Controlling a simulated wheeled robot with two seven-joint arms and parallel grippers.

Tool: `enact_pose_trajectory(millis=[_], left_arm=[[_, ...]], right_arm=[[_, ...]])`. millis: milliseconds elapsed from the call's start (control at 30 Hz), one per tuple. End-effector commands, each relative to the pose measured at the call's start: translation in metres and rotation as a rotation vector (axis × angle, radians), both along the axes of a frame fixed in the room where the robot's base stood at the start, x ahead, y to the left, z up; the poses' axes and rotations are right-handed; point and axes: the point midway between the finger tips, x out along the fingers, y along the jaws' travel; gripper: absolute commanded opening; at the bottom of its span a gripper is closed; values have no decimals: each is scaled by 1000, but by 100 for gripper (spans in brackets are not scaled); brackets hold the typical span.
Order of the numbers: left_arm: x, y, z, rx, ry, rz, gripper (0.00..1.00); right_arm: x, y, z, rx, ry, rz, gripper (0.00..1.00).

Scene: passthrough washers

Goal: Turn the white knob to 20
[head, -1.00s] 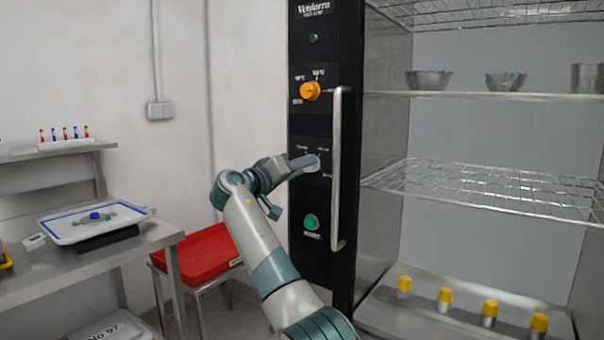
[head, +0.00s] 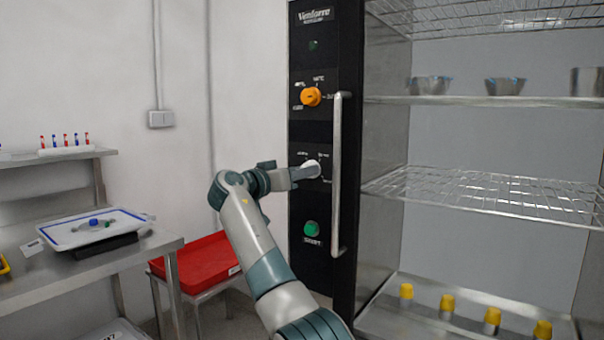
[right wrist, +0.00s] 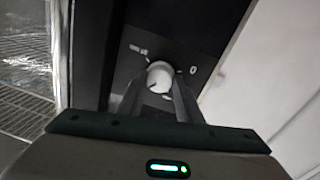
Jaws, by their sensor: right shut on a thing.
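The white knob (head: 311,168) sits on the black control panel (head: 312,130), below the orange knob (head: 310,96). My right gripper (head: 304,171) reaches the panel from the left and is shut on the white knob. In the right wrist view the white knob (right wrist: 160,76) lies between the two dark fingertips (right wrist: 158,92), with a dark pointer mark on its face. A "0" label shows to its right there; the other labels are too small or blurred to read. My left gripper is not in view.
A vertical metal handle (head: 338,175) stands just right of the white knob. A green button (head: 311,229) is below it. The open chamber with wire racks (head: 480,197) is to the right. A red tray (head: 196,258) and a steel table (head: 150,246) stand left.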

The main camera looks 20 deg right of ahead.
Motion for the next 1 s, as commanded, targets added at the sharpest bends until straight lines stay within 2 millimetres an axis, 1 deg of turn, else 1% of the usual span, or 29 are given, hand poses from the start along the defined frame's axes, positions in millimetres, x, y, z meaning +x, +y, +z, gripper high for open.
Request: enact_pose_trajectory(millis=[33,167,200,267,300,567,733,867,1000], left_arm=[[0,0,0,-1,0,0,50],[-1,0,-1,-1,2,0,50],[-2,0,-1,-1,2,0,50],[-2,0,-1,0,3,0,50],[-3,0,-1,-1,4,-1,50],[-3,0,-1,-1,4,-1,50],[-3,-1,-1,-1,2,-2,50],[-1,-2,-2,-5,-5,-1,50],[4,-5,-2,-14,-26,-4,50]], right_arm=[[0,0,-4,4,6,-1,10],[0,0,-5,4,8,-2,10],[0,0,-5,4,8,-2,34],[0,0,-4,3,7,-1,49],[0,0,-4,3,7,-1,51],[0,0,-2,1,4,-1,51],[-2,5,-2,-1,3,1,51],[-8,14,-2,-1,2,2,51],[-19,31,-3,1,2,4,51]])
